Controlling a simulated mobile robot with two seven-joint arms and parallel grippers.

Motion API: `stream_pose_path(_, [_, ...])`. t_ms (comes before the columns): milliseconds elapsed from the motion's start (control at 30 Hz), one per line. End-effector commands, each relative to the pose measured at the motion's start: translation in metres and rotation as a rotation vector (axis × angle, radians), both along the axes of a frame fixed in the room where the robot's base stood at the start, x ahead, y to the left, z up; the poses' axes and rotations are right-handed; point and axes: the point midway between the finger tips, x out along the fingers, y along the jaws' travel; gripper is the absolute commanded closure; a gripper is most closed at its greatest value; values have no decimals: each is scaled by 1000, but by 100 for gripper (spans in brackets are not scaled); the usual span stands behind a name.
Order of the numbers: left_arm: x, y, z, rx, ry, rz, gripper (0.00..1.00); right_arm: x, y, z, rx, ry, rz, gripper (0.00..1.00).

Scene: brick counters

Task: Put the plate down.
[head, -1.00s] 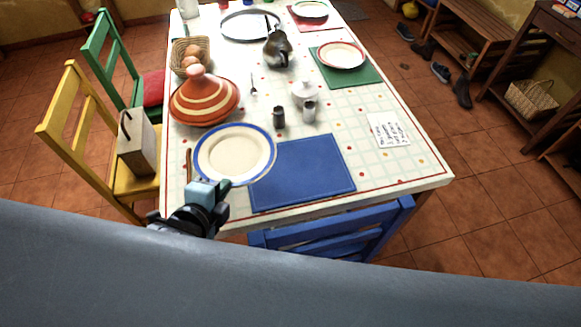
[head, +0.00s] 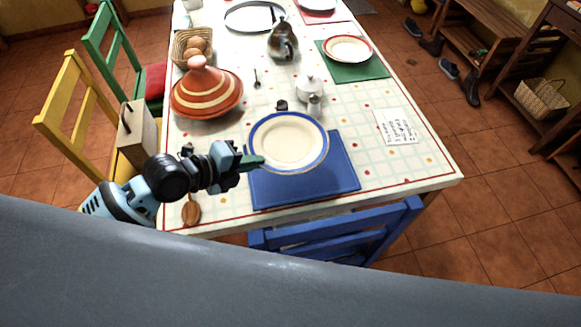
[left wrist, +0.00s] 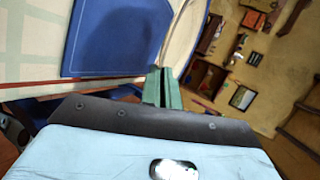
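The plate (head: 287,142), cream with a blue rim, appears over the far part of the blue placemat (head: 335,187) and the tablecloth beyond it. My left gripper (head: 250,161) is shut on the plate's near-left rim. In the left wrist view the fingers (left wrist: 162,88) are close together at the rim, and the blue placemat (left wrist: 105,38) lies beyond with a dark shadow on it. The plate looks held above the table; the exact gap is hard to tell. My right gripper is not in view.
A striped tagine (head: 206,92) stands left of the plate. A dark shaker (head: 282,105), a metal shaker (head: 314,104) and a white lidded pot (head: 309,88) stand just behind it. A written note (head: 396,127) lies right. A wooden spoon (head: 191,211) lies near the front-left corner.

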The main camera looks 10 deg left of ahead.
Motion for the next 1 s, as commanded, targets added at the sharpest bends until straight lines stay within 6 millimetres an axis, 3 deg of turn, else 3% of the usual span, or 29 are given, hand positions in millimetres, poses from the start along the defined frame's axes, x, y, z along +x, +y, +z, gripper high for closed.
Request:
stream_pose_path(300, [0, 0, -50, -4, 1, 4, 100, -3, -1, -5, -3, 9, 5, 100])
stream_pose_path(567, [0, 0, -59, -1, -3, 2, 100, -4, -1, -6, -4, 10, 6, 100])
stream_pose_path(833, [0, 0, -91, -3, 3, 3, 100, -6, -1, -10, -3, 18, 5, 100])
stream_pose_path(1000, [0, 0, -96, -2, -3, 3, 100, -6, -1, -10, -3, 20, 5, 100])
